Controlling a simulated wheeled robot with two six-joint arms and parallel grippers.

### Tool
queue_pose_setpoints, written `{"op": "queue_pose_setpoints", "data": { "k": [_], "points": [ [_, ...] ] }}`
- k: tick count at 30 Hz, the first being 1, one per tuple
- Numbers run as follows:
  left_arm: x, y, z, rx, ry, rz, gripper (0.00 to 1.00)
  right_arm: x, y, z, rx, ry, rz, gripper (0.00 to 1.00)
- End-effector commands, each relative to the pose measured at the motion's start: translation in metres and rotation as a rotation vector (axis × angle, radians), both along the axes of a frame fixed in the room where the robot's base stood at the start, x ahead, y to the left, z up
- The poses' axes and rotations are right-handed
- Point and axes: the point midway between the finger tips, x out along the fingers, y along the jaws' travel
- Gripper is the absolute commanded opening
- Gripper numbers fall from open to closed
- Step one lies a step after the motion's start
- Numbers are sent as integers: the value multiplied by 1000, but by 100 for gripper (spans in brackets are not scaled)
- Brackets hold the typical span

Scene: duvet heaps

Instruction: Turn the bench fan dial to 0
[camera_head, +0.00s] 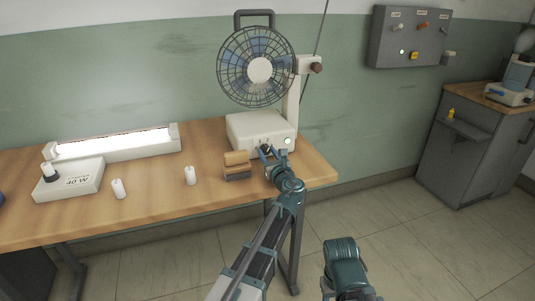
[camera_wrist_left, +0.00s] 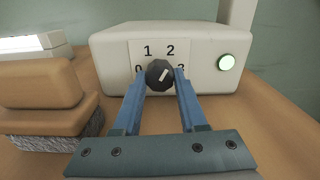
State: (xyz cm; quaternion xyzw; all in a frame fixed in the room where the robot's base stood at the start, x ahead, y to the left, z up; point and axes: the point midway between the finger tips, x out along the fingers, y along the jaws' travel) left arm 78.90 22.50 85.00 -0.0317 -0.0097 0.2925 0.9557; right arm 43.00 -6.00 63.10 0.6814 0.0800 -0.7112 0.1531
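The bench fan (camera_head: 258,68) stands on the wooden bench, with a round caged head above a cream base (camera_head: 250,128). Its black dial (camera_wrist_left: 159,75) is on the front of the base, on a white plate. The numbers 1 and 2 show above the dial; 0 and 3 at its sides are partly hidden by my fingers. The dial's white mark points up and right, roughly toward 2. My left gripper (camera_head: 268,153) is at the base front. In the left wrist view its blue fingers (camera_wrist_left: 160,84) flank the dial closely, with no clear gap.
A green-lit round lamp (camera_wrist_left: 227,62) is right of the dial. A tan and grey block (camera_head: 237,165) sits just left of my gripper. A lit tube lamp (camera_head: 115,146), a 40 W box (camera_head: 70,180) and small white cylinders (camera_head: 190,175) stand farther left. A switch panel (camera_head: 411,37) hangs right.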

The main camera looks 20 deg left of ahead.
Motion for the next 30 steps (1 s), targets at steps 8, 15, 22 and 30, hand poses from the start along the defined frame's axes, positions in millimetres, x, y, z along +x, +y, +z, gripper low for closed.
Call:
{"op": "queue_pose_setpoints", "data": {
  "k": [8, 15, 22, 30],
  "points": [
    [0, 0, 0, 0, 0, 0, 0, 0, 0, 0, 0, 0, 0, 50],
    [0, 0, 0, -31, -21, 0, 0, 0, 0, 0, 0, 0, 0, 50],
    [0, 0, 0, -148, -100, 1, 0, 0, 0, 0, 0, 0, 0, 50],
    [0, -1, 0, -356, -241, 1, 0, 0, 0, 0, 0, 0, 0, 50]
  ]
}}
